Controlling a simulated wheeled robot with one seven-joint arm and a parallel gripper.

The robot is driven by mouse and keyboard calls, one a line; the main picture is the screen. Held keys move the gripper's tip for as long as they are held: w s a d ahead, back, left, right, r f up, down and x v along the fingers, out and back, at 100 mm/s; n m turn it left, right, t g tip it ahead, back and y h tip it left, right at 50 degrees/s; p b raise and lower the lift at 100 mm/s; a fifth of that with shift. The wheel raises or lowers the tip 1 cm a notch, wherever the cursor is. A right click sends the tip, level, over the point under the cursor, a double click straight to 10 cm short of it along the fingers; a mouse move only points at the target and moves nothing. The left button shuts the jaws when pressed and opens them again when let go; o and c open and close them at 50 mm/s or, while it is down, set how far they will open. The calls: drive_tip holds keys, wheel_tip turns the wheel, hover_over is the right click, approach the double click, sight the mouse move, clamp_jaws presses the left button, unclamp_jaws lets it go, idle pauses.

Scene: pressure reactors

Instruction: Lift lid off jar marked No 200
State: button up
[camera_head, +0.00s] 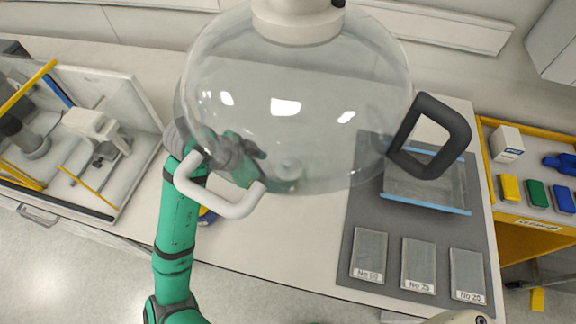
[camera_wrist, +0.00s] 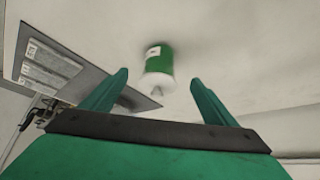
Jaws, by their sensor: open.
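In the wrist view, my gripper (camera_wrist: 159,82) is open, with two green fingers spread apart and nothing held. A green cylindrical jar (camera_wrist: 158,52) with a small white label shows beyond the gap between the fingertips. Its near end is a pale lid (camera_wrist: 158,82) with a small knob-like tip. The label is too small and blurred to read, so I cannot tell whether it says No 200. In the head view, my gripper (camera_head: 262,165) shows only through clear glass, and I cannot make out the jar there.
A large glass vessel (camera_head: 300,110) with a black handle (camera_head: 428,135) and a white handle (camera_head: 225,203) blocks much of the head view. A grey mat (camera_head: 360,225) holds labelled plates (camera_head: 418,262). A white-walled box (camera_head: 140,140) stands left; a yellow cart (camera_head: 530,215) stands right.

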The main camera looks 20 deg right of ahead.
drive_tip(key=d, duration=0.3)
drive_tip(key=w+d, duration=0.1)
drive_tip(key=d, duration=0.1)
drive_tip(key=shift+d+f, duration=0.15)
drive_tip(key=shift+f, duration=0.25)
drive_tip(key=shift+d+f, duration=0.1)
drive_tip(key=shift+f, duration=0.05)
drive_tip(key=c, duration=1.1)
